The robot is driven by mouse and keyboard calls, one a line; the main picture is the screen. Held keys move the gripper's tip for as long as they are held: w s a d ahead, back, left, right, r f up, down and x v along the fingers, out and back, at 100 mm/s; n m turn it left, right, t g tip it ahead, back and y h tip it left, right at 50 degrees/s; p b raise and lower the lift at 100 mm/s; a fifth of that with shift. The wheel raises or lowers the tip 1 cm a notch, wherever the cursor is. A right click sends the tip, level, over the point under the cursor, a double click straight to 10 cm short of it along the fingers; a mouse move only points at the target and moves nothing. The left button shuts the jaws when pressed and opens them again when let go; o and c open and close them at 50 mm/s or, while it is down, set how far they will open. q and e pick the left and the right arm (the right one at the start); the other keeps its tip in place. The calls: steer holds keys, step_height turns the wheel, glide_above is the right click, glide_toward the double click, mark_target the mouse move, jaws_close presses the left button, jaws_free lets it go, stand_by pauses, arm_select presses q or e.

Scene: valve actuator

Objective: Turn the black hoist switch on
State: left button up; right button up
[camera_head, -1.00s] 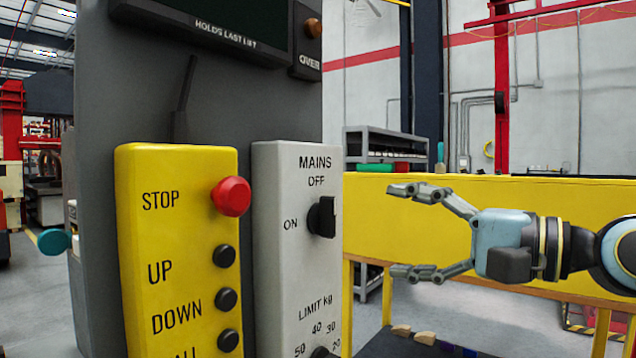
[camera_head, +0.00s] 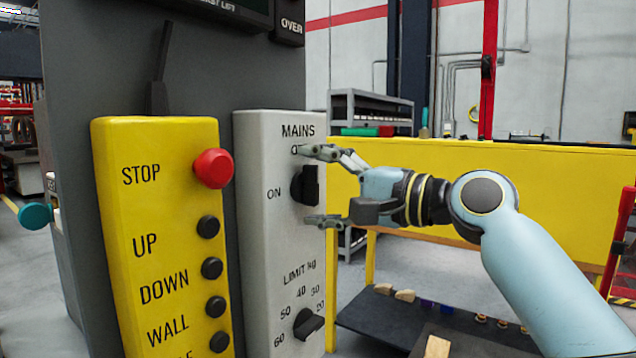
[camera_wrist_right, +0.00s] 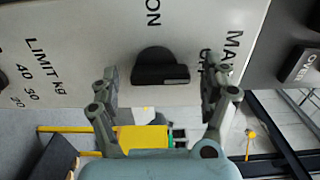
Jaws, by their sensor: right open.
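The black hoist switch (camera_head: 306,186) is a knob on the grey panel (camera_head: 258,230) under the word MAINS, with OFF above it and ON to its left. My right gripper (camera_head: 318,187) is open, with one finger above the knob and one below it in the head view. In the right wrist view the knob (camera_wrist_right: 160,68) sits between the two open fingertips (camera_wrist_right: 160,85). A gap shows on both sides, and the fingers do not clamp it. The OFF label is partly hidden by a finger. My left gripper is not in view.
A yellow control box (camera_head: 150,250) with a red STOP button (camera_head: 213,168) and several black buttons stands left of the panel. A LIMIT knob (camera_head: 308,323) is below the switch. A yellow barrier (camera_head: 540,185) and a dark low table (camera_head: 385,315) are behind my right arm.

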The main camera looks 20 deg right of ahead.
steer(key=c, duration=1.2)
